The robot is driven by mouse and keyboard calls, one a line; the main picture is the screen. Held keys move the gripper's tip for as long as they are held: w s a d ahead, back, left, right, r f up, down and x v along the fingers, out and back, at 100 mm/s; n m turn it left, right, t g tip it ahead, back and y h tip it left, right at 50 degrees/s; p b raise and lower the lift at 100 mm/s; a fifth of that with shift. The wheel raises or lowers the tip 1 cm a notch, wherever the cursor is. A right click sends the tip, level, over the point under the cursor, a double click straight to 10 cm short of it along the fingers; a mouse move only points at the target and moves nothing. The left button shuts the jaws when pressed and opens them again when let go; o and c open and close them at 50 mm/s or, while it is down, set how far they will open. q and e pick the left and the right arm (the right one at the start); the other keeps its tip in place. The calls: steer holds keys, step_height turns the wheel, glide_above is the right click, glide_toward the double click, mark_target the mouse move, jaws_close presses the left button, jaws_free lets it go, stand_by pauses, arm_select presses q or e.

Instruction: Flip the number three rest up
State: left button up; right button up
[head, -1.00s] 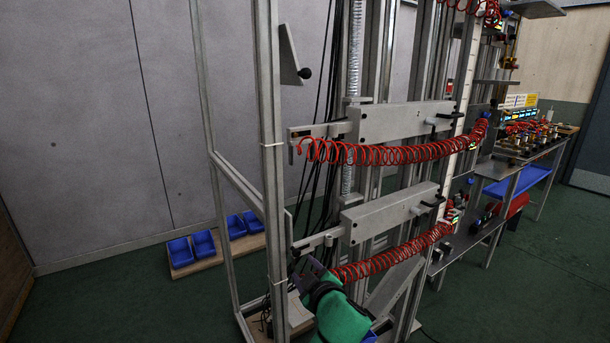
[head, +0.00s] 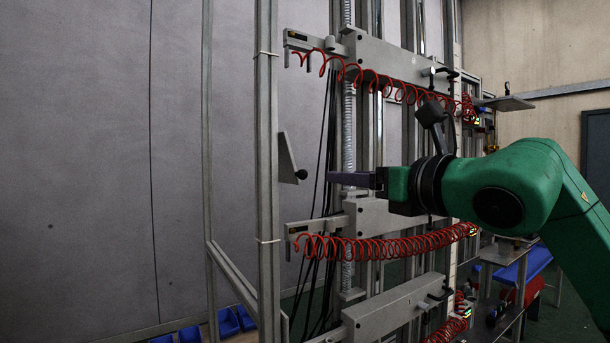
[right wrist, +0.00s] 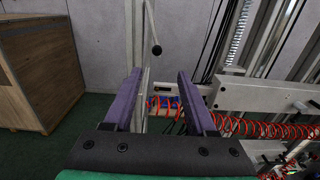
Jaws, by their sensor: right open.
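One rest, a grey angled plate (head: 286,157) with a black knob (head: 301,174) at its lower end, is on the upright post in the head view. No number shows on it, so I cannot tell if it is number three. My right gripper (head: 335,179) has purple fingers pointing left, just right of the knob in the picture and apart from it. In the right wrist view the gripper (right wrist: 158,80) is open and empty, and the black knob (right wrist: 156,49) shows beyond the gap between the fingertips. My left gripper is not in view.
Grey crossbars with red coiled hoses (head: 385,246) lie above and below my right gripper. A metal post (head: 267,210) stands left of it. Black cables hang behind. A wooden crate (right wrist: 40,70) stands at the left in the wrist view.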

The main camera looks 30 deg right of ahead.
mark_target(304, 175)
steer(key=w+p, duration=0.8)
steer(key=w, duration=0.6)
steer(key=shift+w, duration=0.4)
steer(key=shift+w+a+f, duration=0.1)
steer(key=shift+w+f, duration=0.1)
steer(key=shift+w, duration=0.05)
steer(key=shift+s, duration=0.1)
jaws_close()
